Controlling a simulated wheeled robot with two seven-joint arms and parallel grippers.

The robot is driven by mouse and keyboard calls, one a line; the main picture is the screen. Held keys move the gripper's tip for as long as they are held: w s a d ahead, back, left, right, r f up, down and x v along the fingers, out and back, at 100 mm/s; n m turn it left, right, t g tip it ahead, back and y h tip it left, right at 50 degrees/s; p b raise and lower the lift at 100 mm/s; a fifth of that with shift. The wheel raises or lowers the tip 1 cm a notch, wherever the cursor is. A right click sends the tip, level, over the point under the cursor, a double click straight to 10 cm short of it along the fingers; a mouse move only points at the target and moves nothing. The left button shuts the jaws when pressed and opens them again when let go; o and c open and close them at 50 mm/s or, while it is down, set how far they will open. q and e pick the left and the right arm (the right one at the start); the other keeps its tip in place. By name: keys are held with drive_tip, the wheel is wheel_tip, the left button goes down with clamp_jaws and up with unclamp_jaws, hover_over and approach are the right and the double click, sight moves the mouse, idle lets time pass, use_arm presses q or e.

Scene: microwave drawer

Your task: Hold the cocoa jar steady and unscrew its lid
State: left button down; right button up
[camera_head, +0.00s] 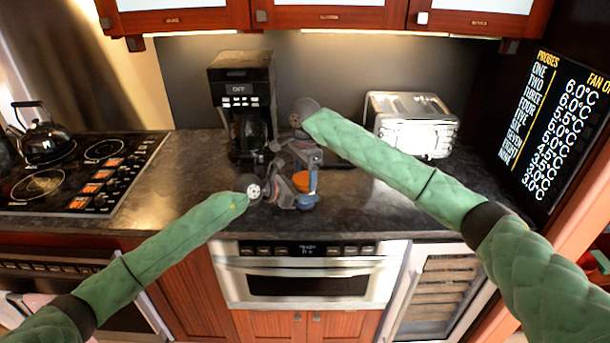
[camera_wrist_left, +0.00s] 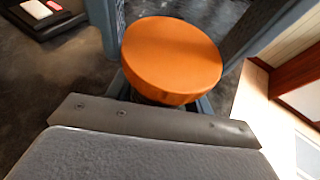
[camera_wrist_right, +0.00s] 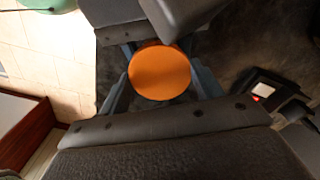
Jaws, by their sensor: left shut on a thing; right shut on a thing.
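The cocoa jar shows mainly as its round orange lid (camera_head: 304,182), on the counter near the front edge. The lid also shows in the left wrist view (camera_wrist_left: 172,58) and the right wrist view (camera_wrist_right: 159,74). The jar's body is mostly hidden beneath it and behind the fingers. My left gripper (camera_head: 298,194) reaches in from the left, shut on the jar. My right gripper (camera_head: 306,176) comes from behind and above, with its blue-grey fingers on both sides of the lid in its wrist view. Exact finger contact on lid or body is hard to see.
A black coffee maker (camera_head: 240,100) stands behind on the left and a silver toaster (camera_head: 412,122) behind on the right. A cooktop (camera_head: 80,172) with a kettle (camera_head: 38,130) lies at the left. The dark counter (camera_head: 180,205) left of the jar is clear. A microwave drawer (camera_head: 308,280) sits below.

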drive_tip(key=n, duration=0.8)
drive_tip(key=shift+w, duration=0.1)
drive_tip(key=o, duration=1.1)
drive_tip(key=shift+a+r, duration=0.1)
